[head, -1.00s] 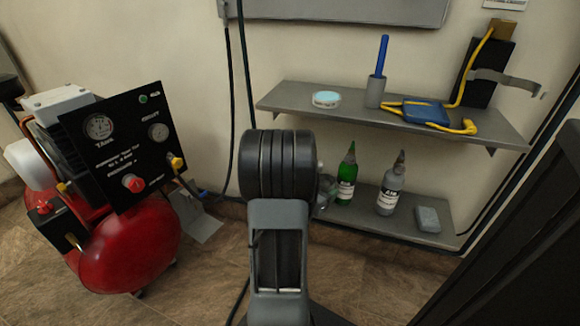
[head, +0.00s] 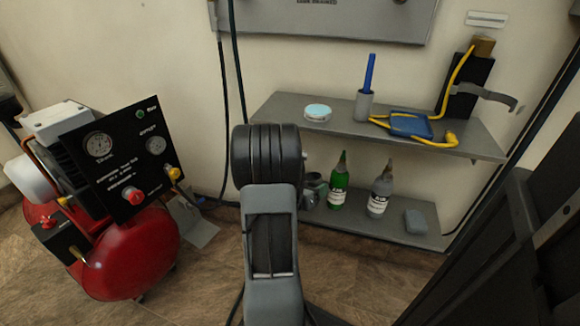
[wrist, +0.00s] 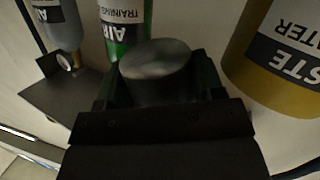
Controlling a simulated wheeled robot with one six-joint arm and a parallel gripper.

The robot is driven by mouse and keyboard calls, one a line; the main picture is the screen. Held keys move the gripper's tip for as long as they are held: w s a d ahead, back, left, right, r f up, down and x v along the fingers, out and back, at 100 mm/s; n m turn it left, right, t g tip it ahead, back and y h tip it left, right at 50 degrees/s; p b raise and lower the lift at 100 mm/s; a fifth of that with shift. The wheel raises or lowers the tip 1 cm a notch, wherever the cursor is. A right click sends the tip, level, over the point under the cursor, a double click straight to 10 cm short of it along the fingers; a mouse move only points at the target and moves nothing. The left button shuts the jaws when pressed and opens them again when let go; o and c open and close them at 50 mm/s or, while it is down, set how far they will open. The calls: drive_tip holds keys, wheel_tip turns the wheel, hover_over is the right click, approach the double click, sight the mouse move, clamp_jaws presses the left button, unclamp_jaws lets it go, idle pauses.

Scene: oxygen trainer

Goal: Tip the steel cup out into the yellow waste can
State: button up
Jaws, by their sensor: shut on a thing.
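In the wrist view my gripper (wrist: 160,92) is shut on the steel cup (wrist: 158,62), a dull grey round shape between the two dark fingers. Whether its mouth or its base faces the camera, I cannot tell. Only part of the can shows. In the head view my arm hides most of the gripper, and the yellow can is not seen.
A red compressor (head: 125,250) stands at left. Open floor lies between it and my arm.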

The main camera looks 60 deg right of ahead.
sight(306, 178)
drive_tip(key=shift+w+r+n+p, duration=0.15)
drive_tip(key=shift+r+p, duration=0.2)
drive_tip(key=shift+r, duration=0.25)
drive_tip(key=shift+w+r+n+p, duration=0.15)
drive_tip(key=shift+r+p, duration=0.2)
drive_tip(key=shift+r, duration=0.25)
drive_tip(key=r+p, duration=0.1)
drive_tip(key=w+n+p, duration=0.1)
drive_tip(key=shift+d+r+g+p, duration=0.2)
drive_tip(key=shift+r+g+p, duration=0.1)
drive_tip(key=shift+r+p, duration=0.05)
drive_tip(key=shift+w+d+r+n+p, duration=0.15)
drive_tip(key=shift+w+n+p, duration=0.4)
drive_tip(key=shift+n, duration=0.25)
drive_tip(key=shift+w+d+r+n+g+p, duration=0.15)
drive_tip(key=shift+r+n+g+p, duration=0.25)
drive_tip(key=shift+n+p, duration=0.4)
drive_tip(key=shift+f+n, duration=0.45)
drive_tip(key=shift+n, duration=0.35)
drive_tip(key=shift+r+n+g+p, duration=0.3)
drive_tip(key=shift+n+g, duration=0.1)
drive_tip(key=shift+n, duration=0.1)
drive_tip(key=shift+r, duration=0.1)
drive_tip(key=shift+w+f+n, duration=0.15)
drive_tip(key=shift+f+n, duration=0.25)
drive_tip(key=shift+n, duration=0.5)
drive_tip(key=shift+w+d+r+n+g, duration=0.15)
drive_tip(key=shift+w+r+n+g, duration=0.2)
drive_tip(key=shift+w+n, duration=0.4)
